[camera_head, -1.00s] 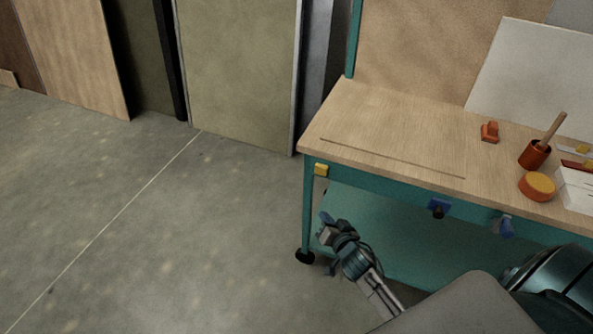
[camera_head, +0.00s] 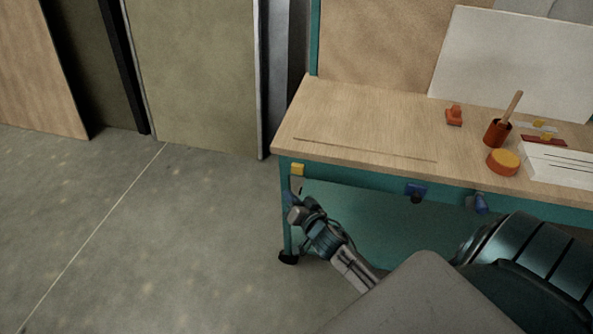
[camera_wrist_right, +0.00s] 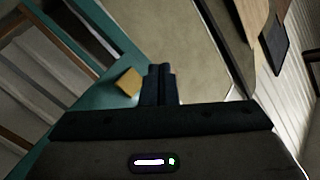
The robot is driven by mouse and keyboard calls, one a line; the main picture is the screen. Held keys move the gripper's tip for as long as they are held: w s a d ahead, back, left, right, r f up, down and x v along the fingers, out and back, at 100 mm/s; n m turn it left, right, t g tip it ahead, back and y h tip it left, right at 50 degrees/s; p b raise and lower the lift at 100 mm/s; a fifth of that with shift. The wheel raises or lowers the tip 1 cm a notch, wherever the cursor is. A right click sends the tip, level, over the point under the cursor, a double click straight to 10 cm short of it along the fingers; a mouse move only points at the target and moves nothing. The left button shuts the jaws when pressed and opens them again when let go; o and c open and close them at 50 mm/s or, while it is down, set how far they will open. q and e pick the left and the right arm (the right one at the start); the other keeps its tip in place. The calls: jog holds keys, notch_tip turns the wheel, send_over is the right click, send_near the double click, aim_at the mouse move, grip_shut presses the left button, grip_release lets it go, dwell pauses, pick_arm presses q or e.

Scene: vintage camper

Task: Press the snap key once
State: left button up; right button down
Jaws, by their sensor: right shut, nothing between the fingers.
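A small yellow block, which looks like the snap key (camera_head: 297,169), is fixed to the teal front rail at the workbench's left end. It also shows in the right wrist view (camera_wrist_right: 128,82), just left of my fingertips. My right gripper (camera_head: 293,194) is shut and empty, a little below the yellow block in the head view. Whether the block is pressed cannot be told. My left gripper is not in view.
Floor at left is clear.

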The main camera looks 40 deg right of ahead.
aim_at(293, 170)
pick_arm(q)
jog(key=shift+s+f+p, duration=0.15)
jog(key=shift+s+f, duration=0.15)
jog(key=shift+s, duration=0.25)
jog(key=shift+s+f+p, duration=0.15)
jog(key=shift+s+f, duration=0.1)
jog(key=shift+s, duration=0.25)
pick_arm(e)
jog(key=w+d, duration=0.4)
jog(key=d, duration=0.1)
jog(key=shift+w+d, duration=0.15)
jog(key=shift+w, duration=0.05)
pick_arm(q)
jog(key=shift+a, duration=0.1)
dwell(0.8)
pick_arm(e)
jog(key=shift+w+d, duration=0.25)
jog(key=shift+d, duration=0.05)
jog(key=shift+w+d, duration=0.35)
jog(key=shift+d, duration=0.05)
dwell(0.8)
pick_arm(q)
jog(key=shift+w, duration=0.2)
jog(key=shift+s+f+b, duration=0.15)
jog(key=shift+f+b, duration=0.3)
pick_arm(e)
jog(key=shift+s+a, duration=0.6)
jog(key=shift+a, duration=0.1)
